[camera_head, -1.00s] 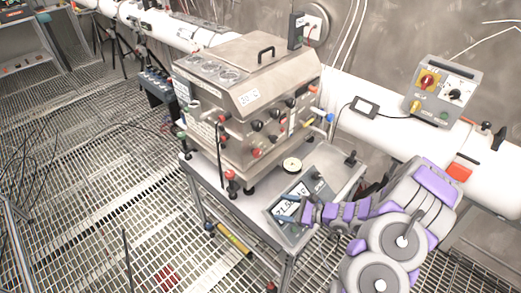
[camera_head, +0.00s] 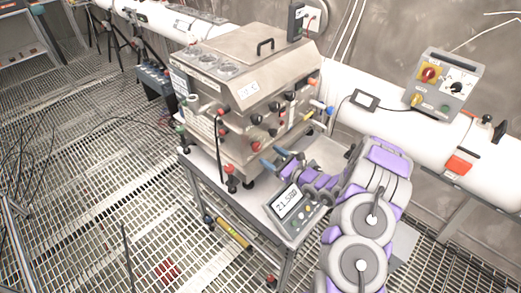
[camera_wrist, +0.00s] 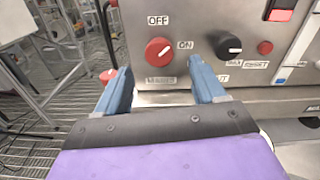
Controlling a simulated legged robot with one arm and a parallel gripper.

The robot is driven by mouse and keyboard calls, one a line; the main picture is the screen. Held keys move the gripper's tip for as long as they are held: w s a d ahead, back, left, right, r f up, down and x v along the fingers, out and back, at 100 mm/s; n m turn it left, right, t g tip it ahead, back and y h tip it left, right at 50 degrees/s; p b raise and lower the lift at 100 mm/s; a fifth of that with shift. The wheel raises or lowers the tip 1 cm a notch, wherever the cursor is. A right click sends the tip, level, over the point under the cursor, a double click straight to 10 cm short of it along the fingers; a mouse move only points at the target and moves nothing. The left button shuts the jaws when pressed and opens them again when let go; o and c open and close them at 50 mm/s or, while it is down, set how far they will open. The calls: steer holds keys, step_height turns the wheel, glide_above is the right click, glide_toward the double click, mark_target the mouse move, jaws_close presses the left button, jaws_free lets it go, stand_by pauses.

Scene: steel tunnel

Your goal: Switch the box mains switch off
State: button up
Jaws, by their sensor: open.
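The mains switch (camera_wrist: 158,51) is a red round knob on the box's steel front panel in the wrist view. OFF is printed above it and ON to its right; its pale mark seems to point up-right, toward ON. A MAINS label sits below it. The steel box (camera_head: 215,135) stands on a cart in the head view. My gripper (camera_head: 276,158) is at the box's front there. In the wrist view my gripper (camera_wrist: 160,66) is open, its blue fingers on either side of the knob and slightly below it. I cannot tell whether they touch the panel.
A black knob (camera_wrist: 229,45) and a small red button (camera_wrist: 265,47) are right of the mains switch. A grey control box (camera_head: 443,85) sits on the white pipe at right.

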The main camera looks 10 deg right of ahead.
mark_target(259, 148)
steer(key=x, duration=0.6)
steer(key=shift+a, duration=0.1)
steer(key=c, duration=1.1)
